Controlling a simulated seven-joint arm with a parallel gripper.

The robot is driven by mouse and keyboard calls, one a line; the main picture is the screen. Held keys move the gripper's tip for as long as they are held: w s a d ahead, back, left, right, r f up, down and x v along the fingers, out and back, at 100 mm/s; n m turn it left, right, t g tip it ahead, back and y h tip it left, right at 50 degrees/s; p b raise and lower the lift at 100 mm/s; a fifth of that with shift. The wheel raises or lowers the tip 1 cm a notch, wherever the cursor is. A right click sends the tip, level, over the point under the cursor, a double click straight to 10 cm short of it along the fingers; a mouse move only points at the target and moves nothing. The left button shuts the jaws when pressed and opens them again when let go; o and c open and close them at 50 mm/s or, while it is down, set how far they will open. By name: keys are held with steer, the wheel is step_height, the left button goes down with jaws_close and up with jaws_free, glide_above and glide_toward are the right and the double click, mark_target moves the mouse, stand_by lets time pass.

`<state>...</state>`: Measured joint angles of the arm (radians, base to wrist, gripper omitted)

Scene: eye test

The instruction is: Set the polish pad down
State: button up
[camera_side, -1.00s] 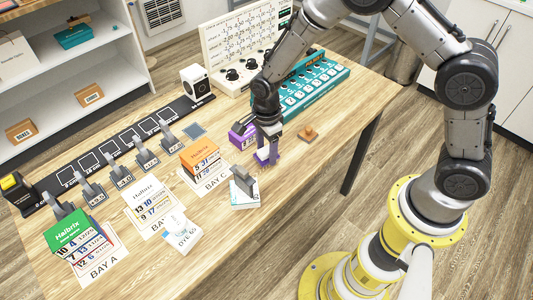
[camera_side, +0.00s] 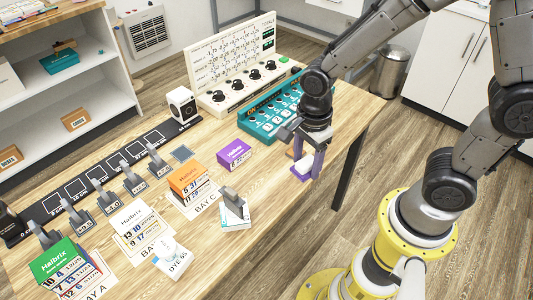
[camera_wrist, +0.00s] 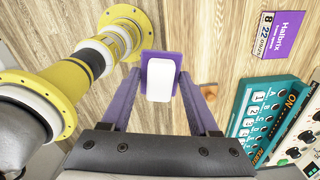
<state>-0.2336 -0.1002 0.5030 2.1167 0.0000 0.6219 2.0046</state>
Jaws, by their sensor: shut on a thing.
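My gripper (camera_side: 303,172) is shut on a white, rounded pad with a purple backing, which I take as the polish pad (camera_wrist: 160,78). The pad sits between my two purple fingers in the wrist view (camera_wrist: 160,90). In the side view the white pad (camera_side: 303,166) hangs low at the gripper's end, near the table's right edge. I cannot tell whether it touches the wood.
A brown block (camera_wrist: 208,90) is close beside the gripper, partly hidden. A purple Halbrix box (camera_side: 234,153), a teal keypad (camera_side: 262,128) and an orange box (camera_side: 186,178) stand left. A grey-handled item (camera_side: 234,212) lies in front. Bare wood (camera_side: 262,190) lies between.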

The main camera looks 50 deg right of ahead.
steer(key=shift+s+r, duration=0.15)
steer(key=shift+s, duration=0.05)
steer(key=w+a+r+m, duration=0.2)
steer(key=w+r, duration=0.2)
steer(key=w, duration=0.8)
glide_above(201, 148)
steer(key=s, duration=0.1)
step_height(201, 148, down, 12)
steer(key=shift+s+f, duration=0.15)
steer(key=shift+f, duration=0.05)
steer(key=shift+w+a+f, duration=0.1)
steer(key=shift+w+f, duration=0.45)
steer(key=shift+f, duration=1.7)
steer(key=shift+f, duration=0.2)
